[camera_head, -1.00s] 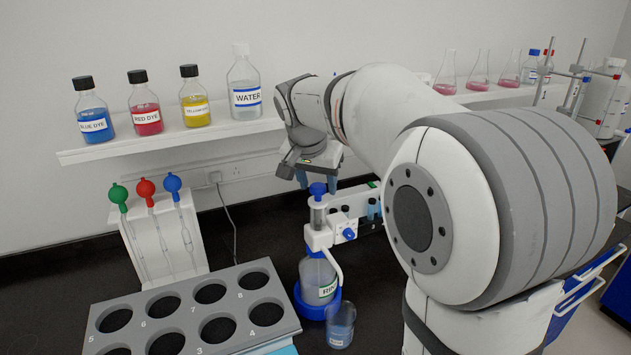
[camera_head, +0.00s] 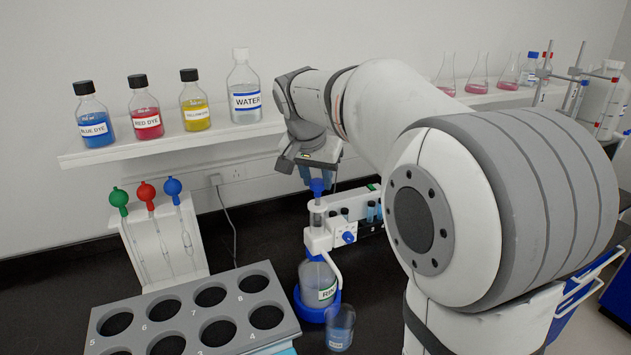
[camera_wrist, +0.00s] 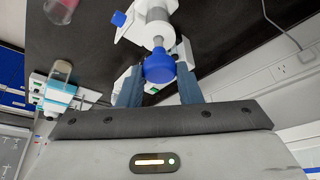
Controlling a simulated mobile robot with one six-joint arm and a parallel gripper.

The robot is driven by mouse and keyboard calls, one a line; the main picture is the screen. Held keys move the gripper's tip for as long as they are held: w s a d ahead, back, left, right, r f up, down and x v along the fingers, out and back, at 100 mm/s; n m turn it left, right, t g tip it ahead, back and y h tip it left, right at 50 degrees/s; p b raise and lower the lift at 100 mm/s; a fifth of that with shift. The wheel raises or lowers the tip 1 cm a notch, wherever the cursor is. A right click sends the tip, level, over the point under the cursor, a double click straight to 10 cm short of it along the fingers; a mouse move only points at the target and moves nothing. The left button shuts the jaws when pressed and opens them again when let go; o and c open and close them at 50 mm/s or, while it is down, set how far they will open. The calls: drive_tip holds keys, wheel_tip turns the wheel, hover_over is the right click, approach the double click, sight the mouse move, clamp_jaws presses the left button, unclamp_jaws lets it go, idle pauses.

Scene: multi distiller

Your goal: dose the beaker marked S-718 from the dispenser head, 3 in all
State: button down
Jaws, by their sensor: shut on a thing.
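The dispenser head (camera_head: 318,238) is white with a clear barrel, a blue side knob and a spout pointing right. It sits on a bottle of clear liquid (camera_head: 318,276) in a blue base. My gripper (camera_head: 317,179) is shut on its blue plunger knob (camera_head: 317,187). The knob also shows between both fingers in the wrist view (camera_wrist: 159,68). A small clear beaker (camera_head: 340,325) with a bluish look stands at the right front of the base, below the spout. Its label is too small to read.
A grey rack (camera_head: 185,318) with numbered holes stands at left front. Pipettes with coloured bulbs hang on a white stand (camera_head: 160,240). Dye bottles (camera_head: 145,110) and a water bottle (camera_head: 245,95) stand on the wall shelf. A holder with small vials is right behind the dispenser.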

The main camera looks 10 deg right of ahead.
drive_tip(key=c, duration=1)
unclamp_jaws()
drive_tip(key=shift+c, duration=0.2)
drive_tip(key=v, duration=0.8)
drive_tip(key=shift+b, duration=0.4)
drive_tip(key=shift+f, duration=0.1)
